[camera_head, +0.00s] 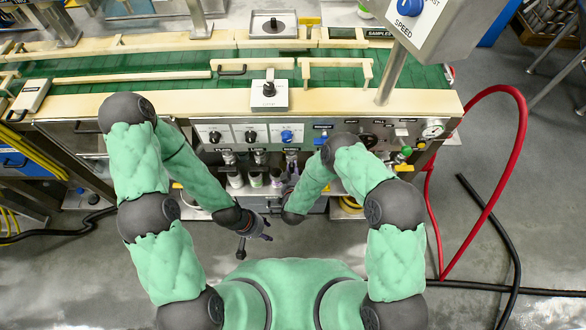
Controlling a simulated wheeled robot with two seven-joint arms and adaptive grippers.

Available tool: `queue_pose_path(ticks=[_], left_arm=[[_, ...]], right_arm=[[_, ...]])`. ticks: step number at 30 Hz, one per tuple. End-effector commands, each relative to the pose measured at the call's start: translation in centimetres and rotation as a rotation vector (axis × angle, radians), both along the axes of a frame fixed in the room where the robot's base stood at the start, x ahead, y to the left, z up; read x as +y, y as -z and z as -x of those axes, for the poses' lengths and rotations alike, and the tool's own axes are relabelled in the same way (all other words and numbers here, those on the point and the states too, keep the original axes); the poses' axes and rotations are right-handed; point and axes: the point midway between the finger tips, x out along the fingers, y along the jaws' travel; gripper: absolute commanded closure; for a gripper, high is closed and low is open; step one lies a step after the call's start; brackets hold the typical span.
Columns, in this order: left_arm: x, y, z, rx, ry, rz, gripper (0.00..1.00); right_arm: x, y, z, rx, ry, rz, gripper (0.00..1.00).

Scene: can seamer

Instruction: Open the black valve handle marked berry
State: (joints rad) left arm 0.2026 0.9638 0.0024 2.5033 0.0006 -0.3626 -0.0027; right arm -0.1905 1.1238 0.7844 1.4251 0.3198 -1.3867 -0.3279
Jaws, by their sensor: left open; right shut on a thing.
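Several dark valves hang in a row under the front panel. One is the left valve (228,157), another the middle valve (258,157), and a third the right valve (291,155). Their labels are too small to read, so I cannot tell which is marked berry. My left gripper (262,232) is open and empty, low in front of the cabinet, apart from the valves. My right forearm folds back toward the right valve. My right gripper (290,178) is small and hard to make out just below that valve; what it is shut on is unclear.
Pale containers (235,179) stand on a shelf below the valves. The panel above carries black knobs (215,137) and a blue knob (287,136). A pressure gauge (433,128) and a red hose (520,130) are at the right. A green conveyor (160,67) runs behind.

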Motion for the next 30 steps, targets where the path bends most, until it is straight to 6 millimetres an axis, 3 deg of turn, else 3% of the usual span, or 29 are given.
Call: queue_pose_path(ticks=[8,9,11,12,23,30], left_arm=[[0.0,0.0,0.0,0.0,0.0,0.0,0.55],[0.0,0.0,0.0,0.0,0.0,0.0,0.55],[0.0,0.0,0.0,0.0,0.0,0.0,0.55],[0.0,0.0,0.0,0.0,0.0,0.0,0.55],[0.0,0.0,0.0,0.0,0.0,0.0,0.55],[0.0,0.0,0.0,0.0,0.0,0.0,0.55]], right_arm=[[0.0,0.0,0.0,0.0,0.0,0.002,1.0],[0.0,0.0,0.0,0.0,0.0,0.002,0.74],[0.0,0.0,0.0,0.0,0.001,0.001,0.57],[0.0,0.0,0.0,0.0,0.0,0.001,0.55],[0.0,-0.1,0.3,0.0,0.0,0.001,0.55],[0.1,-1.4,3.3,0.002,-0.004,0.002,0.55]])
